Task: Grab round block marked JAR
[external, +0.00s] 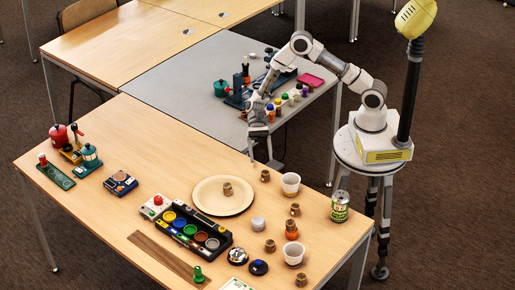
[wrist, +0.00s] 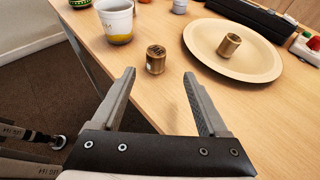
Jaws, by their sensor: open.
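Several small round brown blocks stand on the wooden table; I cannot read JAR on any of them. One block (wrist: 156,62) stands upright just beyond my gripper (wrist: 160,78), roughly centred between the fingertips but not between the fingers. Its top has dark markings and its side a pale mark, both too small to read. In the external view this block (external: 265,176) is near the table's far edge, with my gripper (external: 262,161) above and behind it. My gripper is open and empty. A second block (wrist: 231,45) stands on the round tan plate (wrist: 197,55).
A white cup (wrist: 117,25) stands close left of the nearer block. A green can (external: 340,208) and more brown blocks (external: 270,246) are to the right. A black tray of coloured pots (external: 226,243) lies in front of the plate. Bare wood surrounds the nearer block.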

